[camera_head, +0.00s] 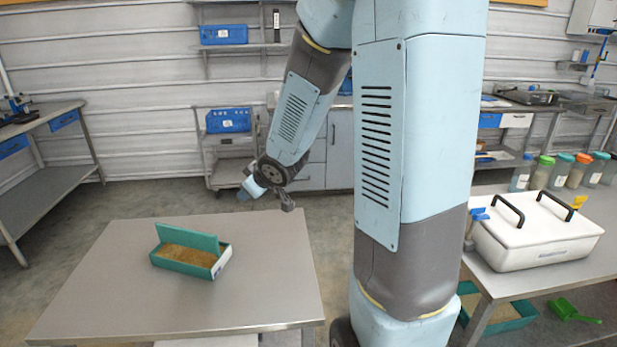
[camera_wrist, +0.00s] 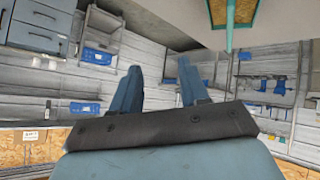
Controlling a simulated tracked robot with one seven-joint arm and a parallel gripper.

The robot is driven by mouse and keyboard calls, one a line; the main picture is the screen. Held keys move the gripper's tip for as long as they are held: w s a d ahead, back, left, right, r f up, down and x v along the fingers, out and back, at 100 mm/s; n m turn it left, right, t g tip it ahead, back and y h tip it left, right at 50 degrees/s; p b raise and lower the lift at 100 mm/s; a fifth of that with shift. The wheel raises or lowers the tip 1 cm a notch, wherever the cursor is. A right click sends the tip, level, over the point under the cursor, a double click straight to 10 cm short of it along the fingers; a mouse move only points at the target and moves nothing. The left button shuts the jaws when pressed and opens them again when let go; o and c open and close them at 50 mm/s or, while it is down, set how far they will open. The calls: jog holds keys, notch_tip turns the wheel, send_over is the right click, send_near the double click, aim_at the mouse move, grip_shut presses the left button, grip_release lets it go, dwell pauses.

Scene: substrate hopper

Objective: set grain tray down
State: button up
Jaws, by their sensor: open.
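A teal grain tray (camera_head: 188,270) full of tan grain rests on the metal table at the left in the head view. The tray also shows at the top edge of the wrist view (camera_wrist: 247,14), partly cut off. My gripper (camera_wrist: 160,75) is open, with two blue fingers spread apart and nothing between them. In the head view the end of my arm is above and to the right of the tray, clear of it; the fingers are hard to make out there.
The metal table (camera_head: 120,280) has bare room around the tray. At the right, a white lidded hopper (camera_head: 530,245) with black handles stands on a bench beside several jars. Another teal tray (camera_head: 520,322) and a green scoop (camera_head: 572,311) lie below. Shelves line the back wall.

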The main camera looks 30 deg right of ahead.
jog(key=s+d+r+m+g+h, duration=0.2)
jog(key=s+d+r+m+h, duration=0.25)
jog(key=s+r, duration=0.65)
jog(key=s+a+r+m+g+y, duration=0.1)
jog(key=s+r, duration=0.3)
jog(key=s, duration=1.2)
jog(key=shift+r+m+g+y, duration=0.15)
jog(key=shift+m+g+y, duration=0.35)
jog(key=shift+m+y, duration=0.2)
jog(key=shift+s+a, duration=0.15)
